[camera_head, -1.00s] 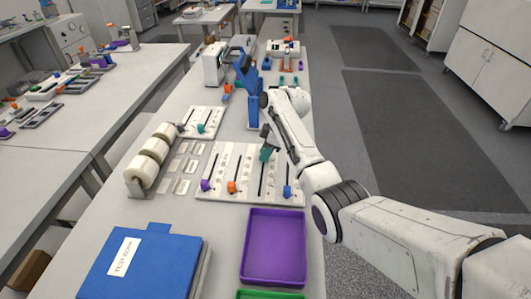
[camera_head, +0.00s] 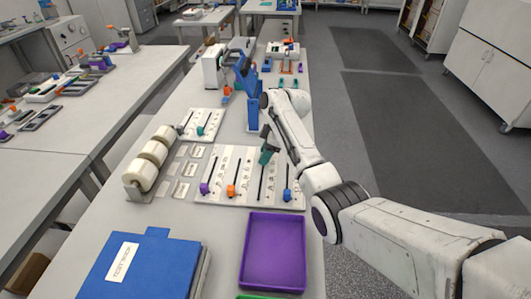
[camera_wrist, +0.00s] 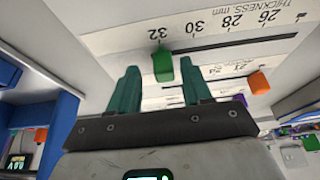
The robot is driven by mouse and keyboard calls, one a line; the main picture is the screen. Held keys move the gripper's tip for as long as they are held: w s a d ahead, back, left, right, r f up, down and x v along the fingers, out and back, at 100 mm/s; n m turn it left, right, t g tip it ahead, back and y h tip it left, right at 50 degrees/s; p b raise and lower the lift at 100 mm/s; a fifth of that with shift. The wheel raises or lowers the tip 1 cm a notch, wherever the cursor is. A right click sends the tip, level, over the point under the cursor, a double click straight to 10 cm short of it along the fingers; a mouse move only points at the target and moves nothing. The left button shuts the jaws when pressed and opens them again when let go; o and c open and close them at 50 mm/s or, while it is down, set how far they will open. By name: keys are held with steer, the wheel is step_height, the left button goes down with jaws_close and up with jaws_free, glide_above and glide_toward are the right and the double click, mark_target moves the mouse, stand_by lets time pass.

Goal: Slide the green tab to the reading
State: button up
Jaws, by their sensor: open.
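The white slider board (camera_head: 222,200) lies on the bench in the head view, with several dark slots and coloured tabs. The green tab (camera_wrist: 162,64) shows in the wrist view at the 32 end of a slot beside a "THICKNESS, mm" scale (camera_wrist: 215,27). My gripper (camera_wrist: 160,74) is open, its teal fingers on either side of the tab's line, with no clear contact. In the head view my gripper (camera_head: 267,156) is over the board's right part and the green tab cannot be made out. Purple (camera_head: 204,188), orange (camera_head: 231,190) and blue (camera_head: 287,195) tabs sit near the board's front.
A purple tray (camera_head: 272,283) and a blue binder (camera_head: 165,265) lie in front of the board. White rollers (camera_head: 142,172) and small plates (camera_head: 182,190) are at its left. A smaller slider board (camera_head: 207,116) and a blue stand (camera_head: 252,112) are behind.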

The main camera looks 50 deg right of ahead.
steer(key=b+v, duration=0.1)
steer(key=v, duration=0.9)
steer(key=shift+r, duration=0.3)
steer(key=shift+d+f, duration=0.1)
